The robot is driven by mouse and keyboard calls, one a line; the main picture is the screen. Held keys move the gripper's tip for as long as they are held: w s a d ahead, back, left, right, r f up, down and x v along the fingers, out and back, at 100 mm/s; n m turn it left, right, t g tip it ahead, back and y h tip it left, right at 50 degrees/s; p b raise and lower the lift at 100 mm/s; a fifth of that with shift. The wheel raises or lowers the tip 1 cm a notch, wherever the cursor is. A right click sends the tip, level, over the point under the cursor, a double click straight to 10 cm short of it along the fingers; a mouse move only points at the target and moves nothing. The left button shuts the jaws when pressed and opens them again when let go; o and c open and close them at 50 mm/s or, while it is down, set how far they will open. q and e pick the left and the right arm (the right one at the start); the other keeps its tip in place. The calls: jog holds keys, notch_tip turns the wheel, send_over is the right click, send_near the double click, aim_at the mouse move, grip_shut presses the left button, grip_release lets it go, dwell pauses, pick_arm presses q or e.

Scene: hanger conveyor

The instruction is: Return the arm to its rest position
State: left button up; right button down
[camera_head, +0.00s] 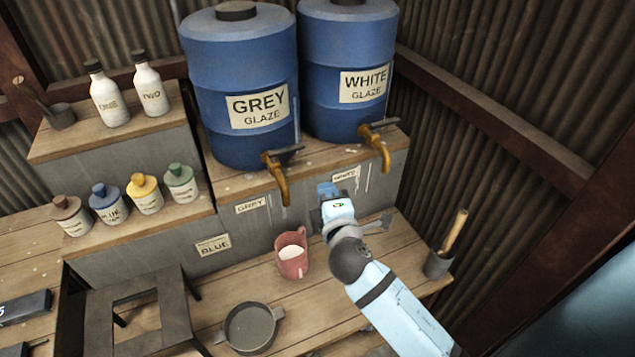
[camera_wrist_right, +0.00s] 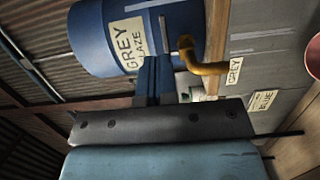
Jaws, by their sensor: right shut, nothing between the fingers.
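My right arm comes in from the lower right in the head view. Its gripper (camera_head: 327,190) is shut and empty, in front of the shelf face below the two blue barrels. In the right wrist view the shut fingers (camera_wrist_right: 153,78) point toward the grey glaze barrel (camera_wrist_right: 130,35) and sit beside its brass tap (camera_wrist_right: 200,62). The pink jug (camera_head: 291,254) stands upright on the lower bench, left of and below the gripper, apart from it, with pale contents. My left gripper is not in view.
The grey glaze barrel (camera_head: 243,80) and white glaze barrel (camera_head: 346,70) stand on the upper shelf, their taps overhanging. A grey pan (camera_head: 250,328), a dark stand (camera_head: 135,318) and a tool cup (camera_head: 438,264) are on the bench. Several bottles stand at left.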

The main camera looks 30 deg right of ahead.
jog(key=s+a+f+m+g+y, duration=0.2)
jog(key=s+a+f+m, duration=0.1)
jog(key=s+f, duration=0.3)
jog(key=s+a+f+m+g+y, duration=0.2)
jog(key=s+f, duration=0.4)
jog(key=f, duration=0.3)
jog(key=s+a+f+m+g+y, duration=0.2)
jog(key=s+a+f+m+y, duration=0.1)
jog(key=s+f+m, duration=0.3)
notch_tip(320, 180, down, 2)
jog(key=shift+a+f+m+y+p, duration=0.1)
jog(key=shift+a+m+y+p, duration=0.2)
jog(key=shift+y, duration=0.4)
